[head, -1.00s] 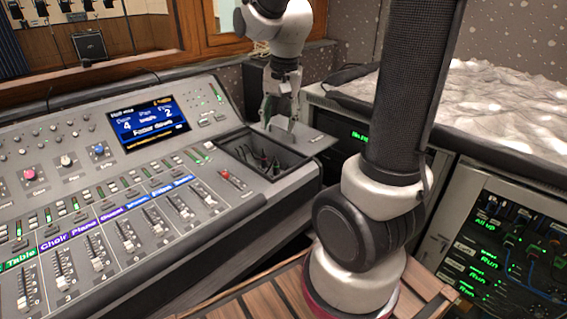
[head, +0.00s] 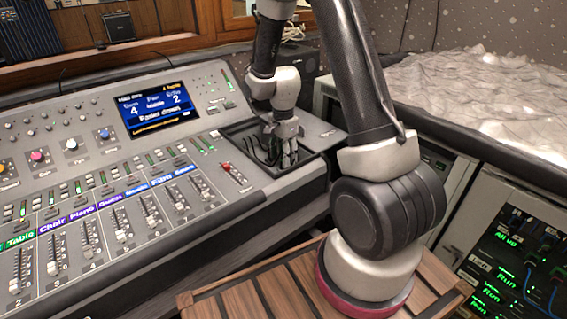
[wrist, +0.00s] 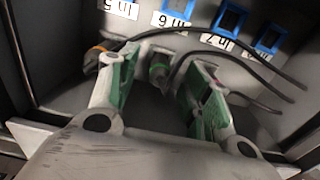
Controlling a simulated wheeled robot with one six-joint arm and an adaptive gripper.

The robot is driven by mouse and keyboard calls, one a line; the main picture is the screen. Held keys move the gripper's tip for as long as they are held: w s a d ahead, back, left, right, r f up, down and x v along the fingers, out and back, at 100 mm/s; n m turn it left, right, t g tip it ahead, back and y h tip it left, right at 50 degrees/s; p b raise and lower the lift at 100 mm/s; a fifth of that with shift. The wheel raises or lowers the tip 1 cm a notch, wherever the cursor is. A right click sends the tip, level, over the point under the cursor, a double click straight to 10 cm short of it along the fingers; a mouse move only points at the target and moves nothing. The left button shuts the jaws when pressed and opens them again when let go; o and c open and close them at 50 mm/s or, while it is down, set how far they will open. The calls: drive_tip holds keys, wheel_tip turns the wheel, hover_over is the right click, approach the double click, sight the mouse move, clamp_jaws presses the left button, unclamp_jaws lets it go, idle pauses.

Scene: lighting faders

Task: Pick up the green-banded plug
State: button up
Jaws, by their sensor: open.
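The green-banded plug (wrist: 158,71) shows in the wrist view, small and dark with a green ring, near the back wall of a recess. My gripper (wrist: 158,82) is open, with one finger on each side of the plug. I cannot tell whether either finger touches it. In the head view my gripper (head: 288,158) reaches down into the dark recess (head: 318,133) at the right end of the console. The plug cannot be made out in that view.
An orange-banded plug (wrist: 97,56) lies just outside my left finger. Dark cables (wrist: 245,58) arch over the right finger. Blue-framed sockets (wrist: 229,19) with upside-down "In" labels line the back wall. The fader console (head: 120,190) fills the left of the head view.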

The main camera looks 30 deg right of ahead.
drive_tip(key=shift+f, duration=0.55)
clamp_jaws()
drive_tip(key=shift+r, duration=0.1)
wheel_tip(320, 180, up, 21)
idle(0.7)
drive_tip(key=shift+a, duration=0.1)
